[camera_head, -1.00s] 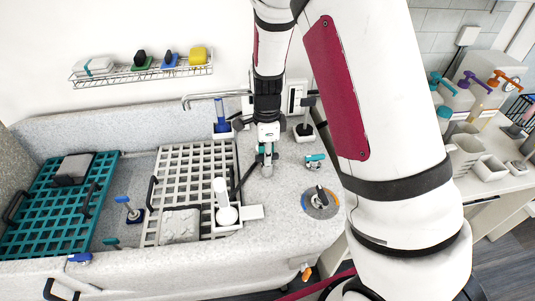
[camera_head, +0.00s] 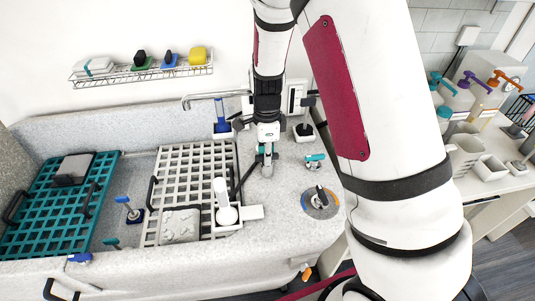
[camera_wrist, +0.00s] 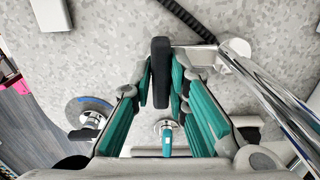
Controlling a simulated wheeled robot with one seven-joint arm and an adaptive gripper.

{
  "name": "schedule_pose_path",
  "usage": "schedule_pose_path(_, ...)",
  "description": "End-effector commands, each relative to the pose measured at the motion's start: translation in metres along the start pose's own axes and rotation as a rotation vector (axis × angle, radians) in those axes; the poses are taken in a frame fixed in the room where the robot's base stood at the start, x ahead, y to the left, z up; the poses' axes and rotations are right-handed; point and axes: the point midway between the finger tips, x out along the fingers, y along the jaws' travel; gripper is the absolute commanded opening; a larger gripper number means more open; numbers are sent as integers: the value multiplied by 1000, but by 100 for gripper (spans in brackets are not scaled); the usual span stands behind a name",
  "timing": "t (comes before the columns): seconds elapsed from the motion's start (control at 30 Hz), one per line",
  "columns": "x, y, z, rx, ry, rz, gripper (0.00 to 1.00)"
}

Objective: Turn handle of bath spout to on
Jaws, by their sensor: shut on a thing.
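The bath spout is a chrome tube; its upper arm (camera_head: 205,97) shows at the back of the tub in the head view. In the wrist view its thick tube (camera_wrist: 275,95) runs toward the lower right, and a thin chrome stem joins it to the black handle (camera_wrist: 160,72). My gripper (camera_wrist: 163,80) has its teal-padded fingers on both sides of this black handle, shut on it. In the head view my gripper (camera_head: 266,157) points down at the tub's right ledge, and it and my arm hide the handle and much of the spout.
A teal-handled fitting (camera_head: 314,161) and a round dial (camera_head: 320,203) sit on the ledge to the right. A black hose (camera_wrist: 187,18) lies close by. White (camera_head: 190,160) and teal (camera_head: 50,215) grates cover the tub to the left. A wire shelf (camera_head: 140,72) hangs behind.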

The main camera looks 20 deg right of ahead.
Motion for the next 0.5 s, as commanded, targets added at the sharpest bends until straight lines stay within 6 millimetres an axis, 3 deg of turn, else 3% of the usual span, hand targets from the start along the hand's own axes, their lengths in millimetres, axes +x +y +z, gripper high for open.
schedule_pose_path(0.3,-1,-2,0,-235,0,-6,0)
schedule_pose_path(0.5,-1,-2,0,-246,0,-7,0)
